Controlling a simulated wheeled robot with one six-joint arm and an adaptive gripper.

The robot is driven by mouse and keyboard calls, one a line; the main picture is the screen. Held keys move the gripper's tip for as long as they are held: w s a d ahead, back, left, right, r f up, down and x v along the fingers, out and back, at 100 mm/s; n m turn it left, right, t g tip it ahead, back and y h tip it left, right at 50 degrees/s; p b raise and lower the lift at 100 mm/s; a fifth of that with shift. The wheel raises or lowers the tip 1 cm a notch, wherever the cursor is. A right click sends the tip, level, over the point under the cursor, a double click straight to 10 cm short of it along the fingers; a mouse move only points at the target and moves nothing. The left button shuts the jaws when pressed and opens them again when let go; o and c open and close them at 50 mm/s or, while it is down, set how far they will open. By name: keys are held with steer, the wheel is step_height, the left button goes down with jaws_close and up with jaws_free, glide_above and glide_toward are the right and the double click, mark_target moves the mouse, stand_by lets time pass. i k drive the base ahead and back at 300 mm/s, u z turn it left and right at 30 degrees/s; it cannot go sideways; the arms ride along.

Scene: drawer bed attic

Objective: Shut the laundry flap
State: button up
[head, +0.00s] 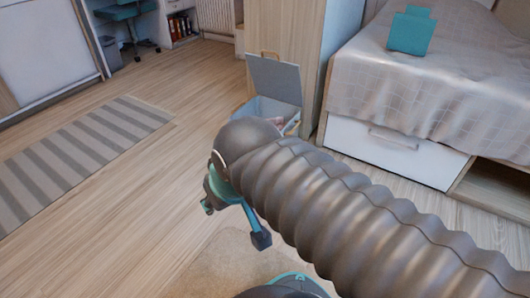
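The laundry flap (274,79) is a grey-blue panel standing raised, nearly upright, at the back of the laundry box (246,109). The box is open on top, and some pale and pinkish cloth (286,116) shows inside. It stands on the floor against the wooden end panel, with its front partly hidden behind my arm. My gripper (232,222), dark with teal parts, hangs at the near left end of my ribbed arm, in front of and below the box in the picture. It looks apart from the flap.
A bed (430,80) with a white drawer (392,150) stands right of the box, with a teal bag (411,32) on it. A striped rug (75,160) lies on the left floor. A desk chair (126,14) is at the back left. The middle floor is clear.

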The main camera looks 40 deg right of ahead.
mark_target(277, 80)
steer(key=u, duration=0.3)
steer(key=k, duration=0.2)
steer(key=z, duration=1.1)
steer(key=i, duration=0.9)
steer(key=z, duration=0.25)
